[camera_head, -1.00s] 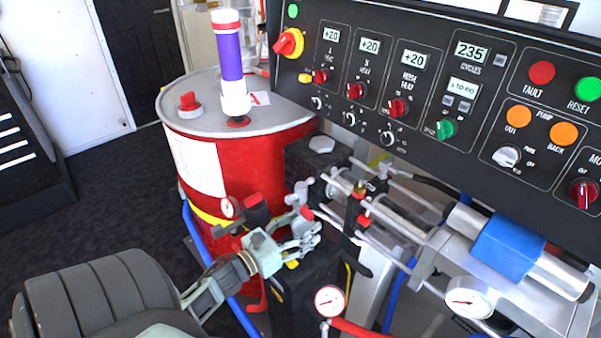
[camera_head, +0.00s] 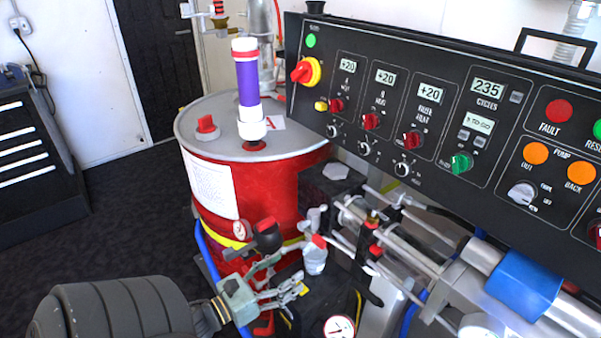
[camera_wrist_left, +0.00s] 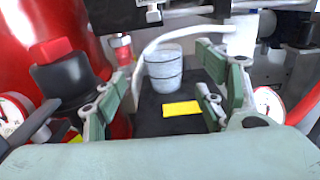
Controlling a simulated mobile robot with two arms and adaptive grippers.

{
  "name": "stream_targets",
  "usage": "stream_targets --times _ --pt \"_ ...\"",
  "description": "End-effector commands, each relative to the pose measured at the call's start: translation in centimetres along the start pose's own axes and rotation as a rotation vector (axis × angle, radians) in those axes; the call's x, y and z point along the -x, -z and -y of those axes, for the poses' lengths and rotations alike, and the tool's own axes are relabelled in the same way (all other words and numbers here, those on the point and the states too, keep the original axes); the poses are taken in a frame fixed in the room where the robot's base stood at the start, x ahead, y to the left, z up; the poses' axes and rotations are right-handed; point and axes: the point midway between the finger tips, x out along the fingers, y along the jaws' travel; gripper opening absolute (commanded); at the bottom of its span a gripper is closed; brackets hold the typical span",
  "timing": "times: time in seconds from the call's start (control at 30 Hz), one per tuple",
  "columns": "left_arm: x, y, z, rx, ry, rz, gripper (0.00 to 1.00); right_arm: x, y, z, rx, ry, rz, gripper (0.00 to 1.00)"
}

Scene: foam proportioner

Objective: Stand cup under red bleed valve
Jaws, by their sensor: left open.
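A small translucent cup (camera_head: 315,260) is upright just below a red-handled valve (camera_head: 318,241) on the fittings beside the red drum. In the left wrist view the cup (camera_wrist_left: 163,68) stands on a dark surface behind a yellow label. My left gripper (camera_head: 287,279) is open, in front of the cup and slightly below it in the head view. In the left wrist view its fingers (camera_wrist_left: 163,92) are spread to either side with the cup beyond them, apart from it. The exact alignment of cup and valve outlet cannot be told. My right gripper is not in view.
The red drum (camera_head: 265,187) stands behind and left of my gripper. A black control panel (camera_head: 445,110) rises at the right. Metal pump rods (camera_head: 410,255) run close on the right of the cup. A pressure gauge (camera_head: 339,327) sits low in front. Dark floor lies open at left.

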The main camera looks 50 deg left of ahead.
Motion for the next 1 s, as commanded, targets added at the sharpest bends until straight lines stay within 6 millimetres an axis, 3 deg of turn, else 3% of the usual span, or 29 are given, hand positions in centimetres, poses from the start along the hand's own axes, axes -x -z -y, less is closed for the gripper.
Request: stream_targets --times 0.23,1.0 --pt "2.3 -0.1 0.0 -0.001 0.000 0.002 0.65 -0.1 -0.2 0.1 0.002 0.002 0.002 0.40" --pt "2.4 -0.2 -0.1 -0.002 0.001 0.004 0.65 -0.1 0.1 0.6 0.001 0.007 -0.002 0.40"
